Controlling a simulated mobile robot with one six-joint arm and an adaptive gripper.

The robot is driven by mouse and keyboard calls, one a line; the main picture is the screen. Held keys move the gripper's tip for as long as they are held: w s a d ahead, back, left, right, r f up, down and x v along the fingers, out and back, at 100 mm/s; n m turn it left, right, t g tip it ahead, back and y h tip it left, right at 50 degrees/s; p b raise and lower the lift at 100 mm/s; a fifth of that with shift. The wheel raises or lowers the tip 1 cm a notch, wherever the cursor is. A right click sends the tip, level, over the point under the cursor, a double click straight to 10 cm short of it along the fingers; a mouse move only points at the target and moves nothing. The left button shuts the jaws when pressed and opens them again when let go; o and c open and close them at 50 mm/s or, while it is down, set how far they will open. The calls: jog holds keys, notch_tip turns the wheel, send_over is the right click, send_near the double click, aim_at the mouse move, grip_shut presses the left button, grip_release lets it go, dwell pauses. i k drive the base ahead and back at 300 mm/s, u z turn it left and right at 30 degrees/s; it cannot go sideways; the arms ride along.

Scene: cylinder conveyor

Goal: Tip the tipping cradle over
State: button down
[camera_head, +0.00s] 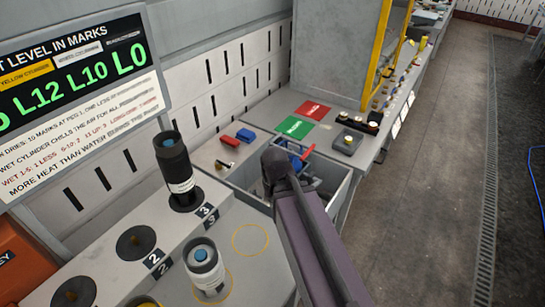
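My arm reaches up from the bottom right of the picture, and its dark end (280,168) is over a grey open-topped bin (343,190). The fingers of my gripper are hidden behind the arm, so I cannot tell whether they are open or shut. Red and blue parts (306,153) show just beyond the arm's end at the bin's far side. They may belong to the tipping cradle, but the arm covers most of that spot and I cannot tell. Contact there is not visible.
A black cylinder with a white label (177,170) stands on the position marked 3. A grey cylinder with a blue top (205,268) stands at front. Red (312,110) and green (295,127) mats lie behind the bin. A sign (75,90) stands left.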

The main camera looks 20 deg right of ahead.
aim_at(304, 178)
jog(key=u, duration=0.1)
jog(key=k, duration=1.2)
jog(key=z, duration=0.9)
jog(key=i, duration=1)
jog(key=z, duration=0.1)
